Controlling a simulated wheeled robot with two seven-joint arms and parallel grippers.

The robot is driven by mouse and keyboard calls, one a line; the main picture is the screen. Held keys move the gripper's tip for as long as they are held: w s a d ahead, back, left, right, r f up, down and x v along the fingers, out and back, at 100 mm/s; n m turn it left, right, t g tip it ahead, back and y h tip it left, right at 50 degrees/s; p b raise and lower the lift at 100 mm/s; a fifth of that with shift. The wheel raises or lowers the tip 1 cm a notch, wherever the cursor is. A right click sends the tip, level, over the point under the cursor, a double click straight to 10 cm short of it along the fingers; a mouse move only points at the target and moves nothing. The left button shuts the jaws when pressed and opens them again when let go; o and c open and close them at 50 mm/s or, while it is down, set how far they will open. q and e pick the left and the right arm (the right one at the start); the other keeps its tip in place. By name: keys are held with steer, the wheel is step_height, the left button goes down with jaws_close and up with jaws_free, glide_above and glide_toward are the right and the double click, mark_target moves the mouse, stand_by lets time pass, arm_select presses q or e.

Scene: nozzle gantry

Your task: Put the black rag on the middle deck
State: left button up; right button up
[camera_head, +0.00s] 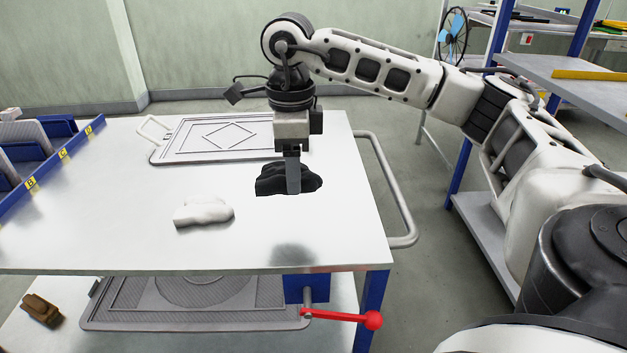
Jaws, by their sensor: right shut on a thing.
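The black rag (270,180) is a crumpled dark heap at the right part of the upper white tabletop. My right gripper (293,178) points straight down and is shut on the black rag, at or just above the table surface; I cannot tell if the rag touches it. A lower deck (225,341) shows below the tabletop, and I cannot tell from this view which deck is the middle one. My left gripper is not in view.
A white rag (203,212) lies left of the black one. A framed tray (180,150) lies at the back. Blue bins (60,125) stand left. A mesh tray (130,315) and brown rag (40,309) are below, near a red-handled lever (340,316). A rail (395,195) edges the right.

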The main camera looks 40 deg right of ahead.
steer(key=w+a+r, duration=0.1)
steer(key=a+r, duration=0.3)
steer(key=a, duration=0.5)
arm_select(q)
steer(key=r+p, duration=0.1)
steer(key=p, duration=0.2)
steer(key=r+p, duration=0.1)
steer(key=p, duration=0.3)
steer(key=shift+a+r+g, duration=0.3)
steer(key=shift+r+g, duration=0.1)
arm_select(e)
steer(key=s+a+f+n, duration=0.2)
steer(key=f+n, duration=0.1)
steer(key=n, duration=1)
steer(key=s+a+f+n, duration=0.2)
steer(key=f+n, duration=0.1)
steer(key=n, duration=1)
steer(key=shift+s, duration=0.35)
